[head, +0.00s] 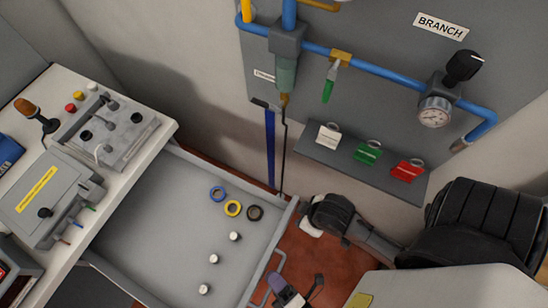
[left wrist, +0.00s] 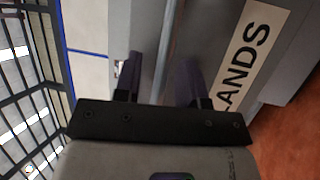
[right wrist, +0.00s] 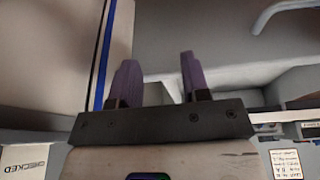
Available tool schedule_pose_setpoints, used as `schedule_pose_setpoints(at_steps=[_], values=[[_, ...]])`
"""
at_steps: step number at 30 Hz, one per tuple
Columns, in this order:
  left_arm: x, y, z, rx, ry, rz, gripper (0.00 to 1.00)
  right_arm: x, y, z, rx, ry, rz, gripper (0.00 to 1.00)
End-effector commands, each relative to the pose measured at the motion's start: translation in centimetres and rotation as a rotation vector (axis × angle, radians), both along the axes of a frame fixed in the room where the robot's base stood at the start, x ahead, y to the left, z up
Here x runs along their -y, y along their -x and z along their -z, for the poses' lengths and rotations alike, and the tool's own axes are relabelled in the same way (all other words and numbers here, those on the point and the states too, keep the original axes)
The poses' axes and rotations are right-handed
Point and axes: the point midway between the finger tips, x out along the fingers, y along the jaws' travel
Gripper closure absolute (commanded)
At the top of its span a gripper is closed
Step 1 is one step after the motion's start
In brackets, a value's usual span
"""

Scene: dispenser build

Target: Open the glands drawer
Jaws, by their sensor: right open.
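In the head view a grey drawer (head: 146,205) stands pulled out from under the bench, with a bar handle (head: 276,275) on its front. No label on it is readable there. My left gripper (head: 290,292) shows partly at the bottom edge, beside that handle. In the left wrist view a label (left wrist: 250,50) reads "LANDS", its start hidden. There, a grey bar (left wrist: 170,45) runs between the fingers of the left gripper (left wrist: 162,82), with gaps on both sides. My right gripper (right wrist: 158,80) is open and empty in the right wrist view, below grey surfaces.
The bench (head: 150,125) at left carries fixtures. A wall panel (head: 385,60) has blue pipes, a gauge (head: 435,112) and a shelf of coloured tags. Red floor shows right of the drawer.

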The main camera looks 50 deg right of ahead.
Motion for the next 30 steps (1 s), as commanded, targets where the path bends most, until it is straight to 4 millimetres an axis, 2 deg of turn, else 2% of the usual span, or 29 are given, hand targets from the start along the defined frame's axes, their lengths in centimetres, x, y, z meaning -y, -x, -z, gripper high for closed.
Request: schedule_pose_setpoints(at_steps=[4,7,21,30], values=[[-0.1,0.4,0.1,-0.001,0.0,0.0,0.62,0.0,0.0,0.0,0.0,0.0,0.0,0.57],[-0.2,1.4,0.4,-0.003,-0.002,0.002,0.62,0.0,0.0,0.1,0.0,0.0,0.0,0.57],[-1.7,9.9,2.0,-0.002,-0.002,0.002,0.62,0.0,0.0,0.9,0.0,0.0,0.0,0.57],[-2.2,12.9,2.5,-0.001,0.0,0.001,0.62,0.0,0.0,1.2,0.0,0.0,0.0,0.57]])
